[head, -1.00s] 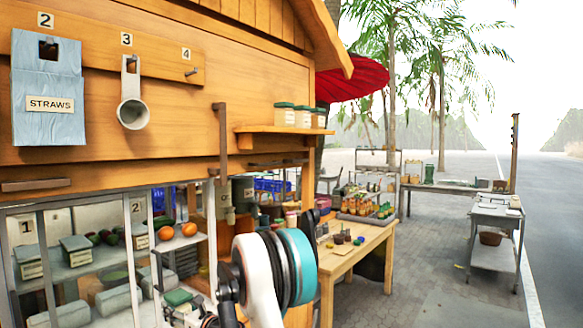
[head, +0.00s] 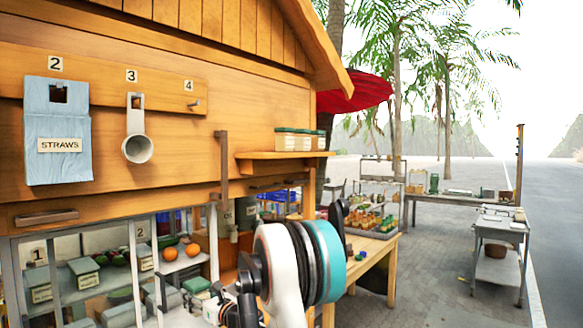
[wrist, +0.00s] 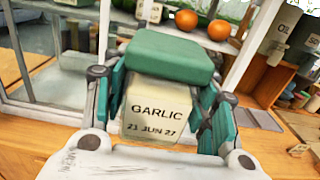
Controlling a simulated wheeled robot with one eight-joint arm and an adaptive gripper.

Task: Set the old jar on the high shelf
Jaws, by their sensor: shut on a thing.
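The jar (wrist: 158,112) has a green lid and a label reading GARLIC, 21 JUN 27. My gripper (wrist: 163,92) is shut on it, with green pads on both sides, in the wrist view. In the head view my arm stands at bottom centre and hides much of the gripper area. The high shelf (head: 262,157) is a wooden ledge on the kiosk wall, above and to the right of the gripper. Several green-lidded jars (head: 293,141) stand on its right part; its left part looks bare.
A straws holder (head: 57,130) and a scoop (head: 137,135) hang on the wall. A wooden post (head: 221,165) stands left of the high shelf.

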